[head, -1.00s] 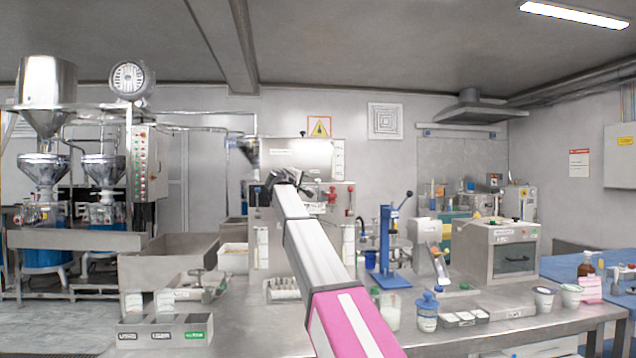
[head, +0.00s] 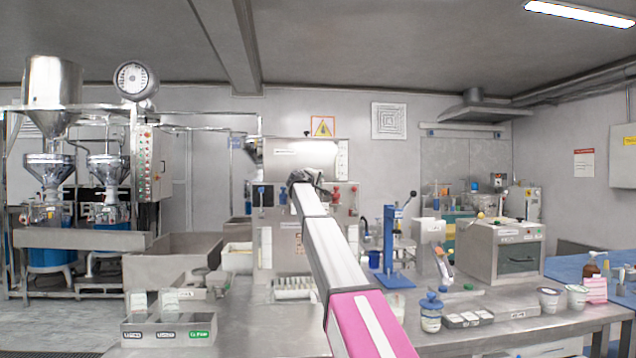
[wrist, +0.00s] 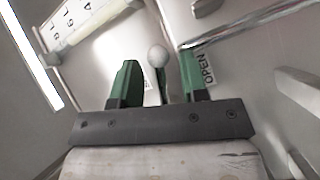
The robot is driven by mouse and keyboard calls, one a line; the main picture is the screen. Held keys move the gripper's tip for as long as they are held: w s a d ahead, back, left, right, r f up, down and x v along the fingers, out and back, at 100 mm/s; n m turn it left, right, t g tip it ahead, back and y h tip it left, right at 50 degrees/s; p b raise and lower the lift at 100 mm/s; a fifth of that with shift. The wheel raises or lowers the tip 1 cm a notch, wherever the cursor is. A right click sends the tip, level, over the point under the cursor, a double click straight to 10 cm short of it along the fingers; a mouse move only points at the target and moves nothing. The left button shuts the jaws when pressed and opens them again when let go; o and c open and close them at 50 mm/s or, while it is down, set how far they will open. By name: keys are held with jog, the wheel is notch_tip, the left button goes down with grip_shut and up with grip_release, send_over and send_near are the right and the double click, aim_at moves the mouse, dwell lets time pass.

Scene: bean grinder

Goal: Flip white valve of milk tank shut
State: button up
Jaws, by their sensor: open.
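The milk tank (head: 290,153) appears to be the horizontal steel cylinder on top of the machine at the centre of the head view. A white ball-ended valve lever (wrist: 158,56) stands between my fingers in the wrist view. An OPEN label (wrist: 208,70) sits just right of it. My gripper (wrist: 160,85) is open, one green finger on each side of the lever, with no clear contact visible. In the head view my gripper (head: 314,178) is at the tank's lower front, small and dark; the white lever cannot be made out there.
Red knobs (head: 336,192) are on the machine front beside my gripper. A bar (wrist: 255,22) crosses the upper right of the wrist view, and a scale gauge (wrist: 85,25) is at upper left. A blue press (head: 392,245) and jars stand on the steel bench to the right.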

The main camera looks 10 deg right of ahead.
grip_shut()
jog(key=shift+d+r+n+t+h, duration=0.1)
jog(key=shift+r+n+t+h, duration=0.15)
jog(key=shift+n+t, duration=0.35)
jog(key=shift+r+n+t+h, duration=0.15)
jog(key=shift+r+n+t, duration=0.2)
jog(key=shift+n, duration=0.55)
grip_release()
jog(key=shift+s, duration=0.1)
